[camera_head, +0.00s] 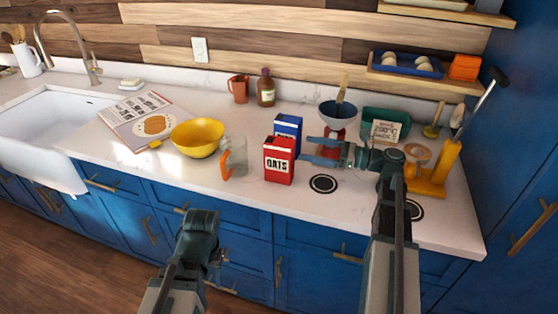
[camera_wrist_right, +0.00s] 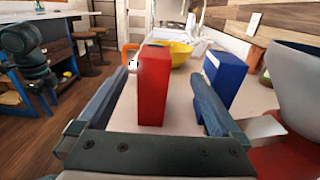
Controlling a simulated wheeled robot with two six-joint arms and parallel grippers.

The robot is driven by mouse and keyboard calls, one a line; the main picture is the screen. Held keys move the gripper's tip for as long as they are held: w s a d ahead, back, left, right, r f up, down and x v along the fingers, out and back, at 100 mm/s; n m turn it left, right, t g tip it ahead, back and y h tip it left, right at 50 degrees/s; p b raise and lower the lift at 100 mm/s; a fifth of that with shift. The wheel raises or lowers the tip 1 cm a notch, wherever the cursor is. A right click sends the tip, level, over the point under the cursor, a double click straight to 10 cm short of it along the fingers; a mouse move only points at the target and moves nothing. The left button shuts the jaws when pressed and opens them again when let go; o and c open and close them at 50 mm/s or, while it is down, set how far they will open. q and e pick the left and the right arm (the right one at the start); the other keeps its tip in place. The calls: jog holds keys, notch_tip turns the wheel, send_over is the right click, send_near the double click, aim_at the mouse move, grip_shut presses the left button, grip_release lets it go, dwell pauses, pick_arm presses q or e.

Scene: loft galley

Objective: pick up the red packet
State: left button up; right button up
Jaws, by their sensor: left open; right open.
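The red packet (camera_head: 279,161), labelled OATS, stands upright near the front of the white counter. In the right wrist view the red packet (camera_wrist_right: 154,86) stands between and beyond my fingers. My right gripper (camera_head: 309,152) is open, with its fingers pointing left toward the packet's right side; it also shows in the right wrist view (camera_wrist_right: 165,100). A blue packet (camera_head: 288,128) stands just behind the red one, and in the right wrist view the blue packet (camera_wrist_right: 224,78) is beyond my right-hand finger. My left gripper (camera_head: 200,222) is in front of the counter, low and empty.
A clear jug with an orange handle (camera_head: 235,157) and a yellow bowl (camera_head: 197,138) stand left of the red packet. A red scale with a grey bowl (camera_head: 338,115) stands behind my right gripper. A dark round coaster (camera_head: 323,184) lies to the right.

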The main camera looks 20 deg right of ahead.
aim_at(294, 146)
jog(key=x, duration=0.7)
jog(key=shift+w+a, duration=0.1)
jog(key=shift+a, duration=0.15)
jog(key=shift+s+a+f+x, duration=0.1)
jog(key=shift+x, duration=0.75)
jog(key=shift+s+a+f+x, duration=0.1)
jog(key=shift+s+x, duration=0.05)
jog(key=shift+x, duration=0.75)
jog(key=shift+s+a+f+x, duration=0.1)
jog(key=shift+x, duration=0.75)
jog(key=shift+d, duration=0.1)
grip_shut()
